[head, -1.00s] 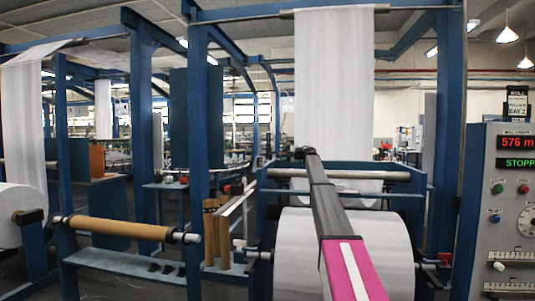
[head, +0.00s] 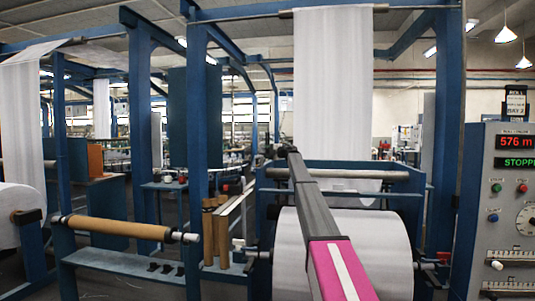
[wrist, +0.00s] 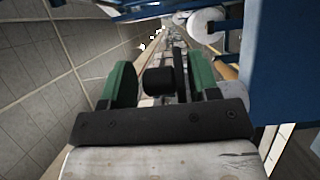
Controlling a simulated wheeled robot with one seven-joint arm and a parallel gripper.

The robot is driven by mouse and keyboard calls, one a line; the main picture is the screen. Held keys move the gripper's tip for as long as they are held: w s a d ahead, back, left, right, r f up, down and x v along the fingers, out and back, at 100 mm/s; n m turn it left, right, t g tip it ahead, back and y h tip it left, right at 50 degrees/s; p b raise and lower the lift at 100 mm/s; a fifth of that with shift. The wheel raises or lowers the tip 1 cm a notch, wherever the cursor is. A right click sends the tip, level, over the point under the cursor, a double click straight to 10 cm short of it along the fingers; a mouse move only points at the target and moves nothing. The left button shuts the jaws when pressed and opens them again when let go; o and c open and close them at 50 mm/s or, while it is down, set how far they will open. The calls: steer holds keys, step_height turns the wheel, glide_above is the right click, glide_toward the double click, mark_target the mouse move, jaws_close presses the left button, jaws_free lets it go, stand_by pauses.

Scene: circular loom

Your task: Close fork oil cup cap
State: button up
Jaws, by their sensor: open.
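I cannot make out the fork oil cup or its cap in either view. In the wrist view my gripper (wrist: 182,72) has two green-padded fingers, spread apart. A dark rounded piece shows between the fingers; I cannot tell whether it is part of my gripper or something beyond it. No object is clearly held. In the head view my pink and dark grey arm reaches forward over the white fabric roll (head: 385,235); the gripper itself is not distinct there.
A blue loom frame (head: 199,140) and hanging white fabric (head: 333,75) stand ahead. A control panel (head: 508,215) is at right. A brown roller (head: 120,228) lies at left. The wrist view shows a blue panel (wrist: 280,65) at right and a tiled surface (wrist: 40,70) at left.

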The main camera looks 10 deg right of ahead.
jaws_close()
